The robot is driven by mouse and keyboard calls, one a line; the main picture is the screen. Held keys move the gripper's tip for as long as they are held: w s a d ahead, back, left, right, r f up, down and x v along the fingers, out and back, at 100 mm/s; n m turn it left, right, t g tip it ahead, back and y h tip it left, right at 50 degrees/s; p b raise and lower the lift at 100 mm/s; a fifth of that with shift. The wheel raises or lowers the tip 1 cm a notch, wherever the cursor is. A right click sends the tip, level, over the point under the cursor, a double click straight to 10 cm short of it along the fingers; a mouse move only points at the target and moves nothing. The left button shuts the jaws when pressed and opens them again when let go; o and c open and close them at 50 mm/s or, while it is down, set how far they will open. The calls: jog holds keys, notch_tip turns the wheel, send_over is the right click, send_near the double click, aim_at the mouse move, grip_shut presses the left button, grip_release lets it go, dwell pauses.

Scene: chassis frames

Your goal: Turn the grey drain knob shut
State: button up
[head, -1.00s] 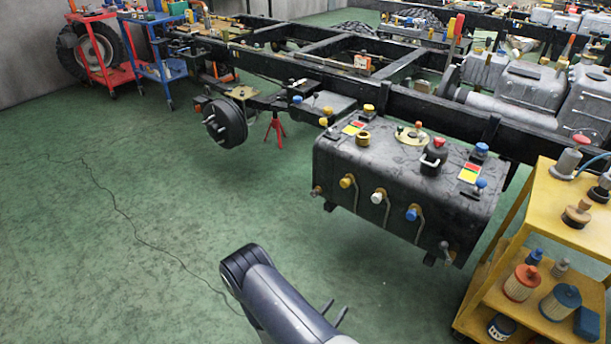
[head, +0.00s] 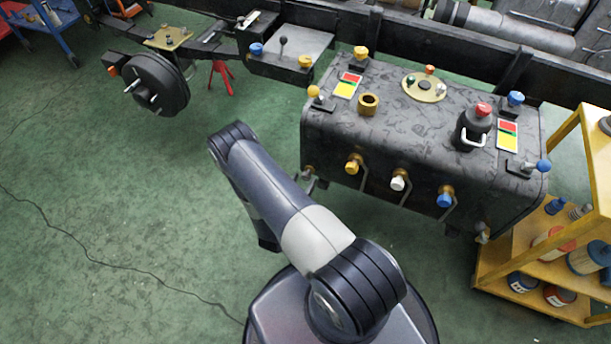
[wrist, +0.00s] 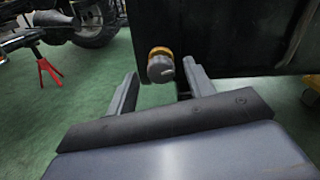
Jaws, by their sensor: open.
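The grey drain knob (wrist: 159,69) has a brass collar and sits low at the left corner of the dark tank (wrist: 240,40). In the head view the knob (head: 308,171) shows small at the tank's lower left. My gripper (wrist: 162,74) is open and empty in the wrist view, one finger on each side of the knob in the picture. The knob appears just beyond the fingertips; I cannot tell whether they touch it. In the head view my arm hides most of the gripper.
Yellow (head: 353,165), white (head: 398,183) and blue (head: 444,200) knobs line the tank's front. A yellow shelf cart (head: 560,230) stands at the right. A red stand (head: 221,78) is at the back left.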

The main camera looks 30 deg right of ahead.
jog(key=shift+x, duration=1.45)
jog(key=shift+c, duration=0.3)
jog(key=shift+s, duration=0.1)
jog(key=c, duration=0.9)
